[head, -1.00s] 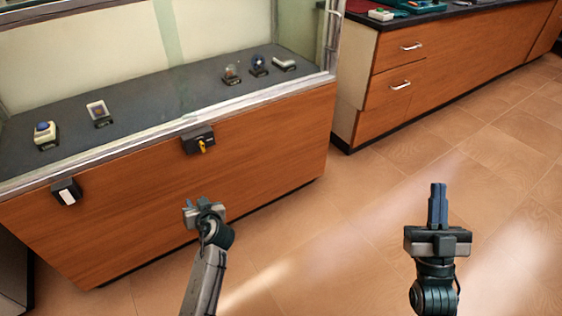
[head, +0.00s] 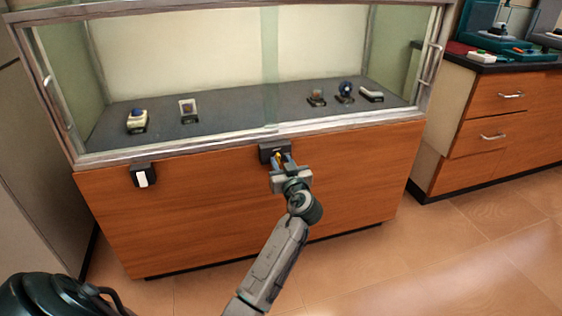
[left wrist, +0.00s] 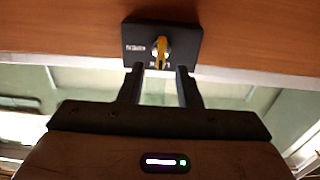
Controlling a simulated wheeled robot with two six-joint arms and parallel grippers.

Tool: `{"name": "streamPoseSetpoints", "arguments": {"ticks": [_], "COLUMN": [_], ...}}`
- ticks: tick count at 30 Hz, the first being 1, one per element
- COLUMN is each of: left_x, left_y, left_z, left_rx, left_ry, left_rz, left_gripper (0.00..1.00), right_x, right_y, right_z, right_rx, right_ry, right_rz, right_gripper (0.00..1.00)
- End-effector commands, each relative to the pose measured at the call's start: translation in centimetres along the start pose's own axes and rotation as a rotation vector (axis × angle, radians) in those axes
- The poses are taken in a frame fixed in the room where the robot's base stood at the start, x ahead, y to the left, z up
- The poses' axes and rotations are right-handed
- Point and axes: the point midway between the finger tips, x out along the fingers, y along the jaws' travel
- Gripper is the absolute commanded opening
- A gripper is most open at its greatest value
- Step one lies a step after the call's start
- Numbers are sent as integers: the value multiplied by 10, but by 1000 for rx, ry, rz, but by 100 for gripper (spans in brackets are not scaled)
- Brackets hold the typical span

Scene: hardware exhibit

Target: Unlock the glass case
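The glass case (head: 180,146) stands ahead, with glass sides above a wooden base. A dark lock block (head: 268,148) is on the wooden front just under the glass, with a yellow key (head: 280,158) in it. My left gripper (head: 283,162) is at the lock. In the left wrist view the lock block (left wrist: 140,46) and yellow key (left wrist: 160,53) show clearly. There the left gripper (left wrist: 159,70) is open, its two fingers apart on either side of the key's line, with no visible grip on it. My right gripper is not in view.
A black box with a white face (head: 143,176) is on the case front to the left. Several small exhibits stand on the dark shelf inside. A wooden drawer cabinet (head: 480,140) stands to the right. The tiled floor (head: 440,250) in front is clear.

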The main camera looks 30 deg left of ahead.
Motion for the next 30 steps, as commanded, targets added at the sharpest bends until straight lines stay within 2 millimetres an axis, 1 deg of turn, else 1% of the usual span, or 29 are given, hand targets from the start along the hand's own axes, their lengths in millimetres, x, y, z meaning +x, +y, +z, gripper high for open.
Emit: {"name": "streamPoseSetpoints", "arguments": {"ticks": [1,3,6,15,16,20,21,30], "left_x": [7,14,21,23,23,23,23,23], "left_y": [0,0,0,0,0,0,0,1], "left_z": [0,0,0,0,0,0,0,0], "left_rx": [1,2,1,1,1,1,1,19], "left_ry": [2,2,0,0,-1,-1,-1,-1], "left_rz": [0,0,0,1,1,1,1,1], "left_gripper": [31,31,31,31,27,1,0,0], "right_x": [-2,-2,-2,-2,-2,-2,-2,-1], "right_y": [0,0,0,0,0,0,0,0], "right_z": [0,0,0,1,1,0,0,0], "right_rx": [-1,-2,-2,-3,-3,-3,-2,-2], "right_ry": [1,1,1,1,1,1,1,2], "right_rz": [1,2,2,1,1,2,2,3], "right_gripper": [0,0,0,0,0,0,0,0]}}
